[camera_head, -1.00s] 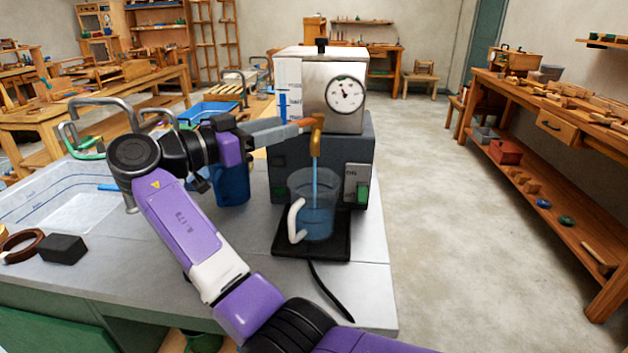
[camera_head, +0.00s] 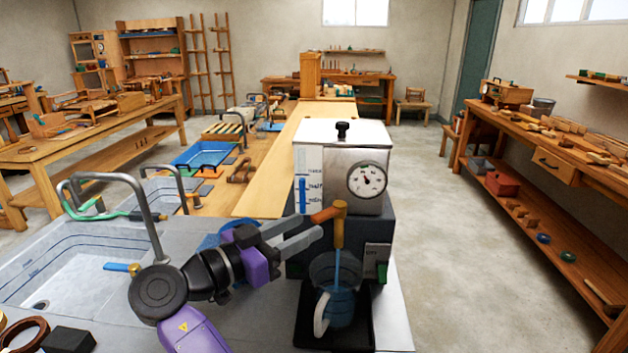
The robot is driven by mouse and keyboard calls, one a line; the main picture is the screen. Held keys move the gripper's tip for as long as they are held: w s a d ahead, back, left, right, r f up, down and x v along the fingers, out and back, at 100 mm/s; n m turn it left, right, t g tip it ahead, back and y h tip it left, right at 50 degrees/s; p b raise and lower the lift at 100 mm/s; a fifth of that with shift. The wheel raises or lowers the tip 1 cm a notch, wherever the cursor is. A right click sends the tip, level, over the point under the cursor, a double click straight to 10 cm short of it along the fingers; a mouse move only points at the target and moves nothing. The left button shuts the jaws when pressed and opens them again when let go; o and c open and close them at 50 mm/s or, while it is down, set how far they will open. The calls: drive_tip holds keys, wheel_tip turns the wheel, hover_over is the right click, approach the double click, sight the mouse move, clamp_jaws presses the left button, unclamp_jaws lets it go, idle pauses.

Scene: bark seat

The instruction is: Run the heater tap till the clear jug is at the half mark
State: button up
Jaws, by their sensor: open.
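The heater (camera_head: 366,150) is a steel box with a round dial on a dark base. Its brown tap (camera_head: 339,228) has an orange lever (camera_head: 325,214) pointing left. A thin blue stream (camera_head: 337,260) runs from the spout into the clear jug (camera_head: 345,306), which stands upright below with its white handle at front left. Blue water fills its lower part; I cannot read a half mark on it. My gripper (camera_head: 317,226) is open, its grey fingers beside the lever's left end; I cannot tell whether they touch it.
A dark drip tray (camera_head: 362,336) lies under the jug. A sink (camera_head: 75,262) with a tall faucet is left of my arm. A blue vessel (camera_head: 212,241) is partly hidden behind my arm. A black block (camera_head: 68,340) lies at the front left.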

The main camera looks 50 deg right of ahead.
sight(332, 209)
drive_tip(key=shift+s+d+r+m, duration=0.1)
drive_tip(key=shift+d+r+m, duration=0.25)
drive_tip(key=shift+d, duration=0.2)
drive_tip(key=d, duration=0.2)
drive_tip(key=d+p, duration=0.1)
drive_tip(key=d, duration=0.4)
drive_tip(key=shift+s+d+p, duration=0.15)
drive_tip(key=shift+s+p, duration=0.25)
drive_tip(key=shift+c, duration=0.4)
clamp_jaws()
idle(0.3)
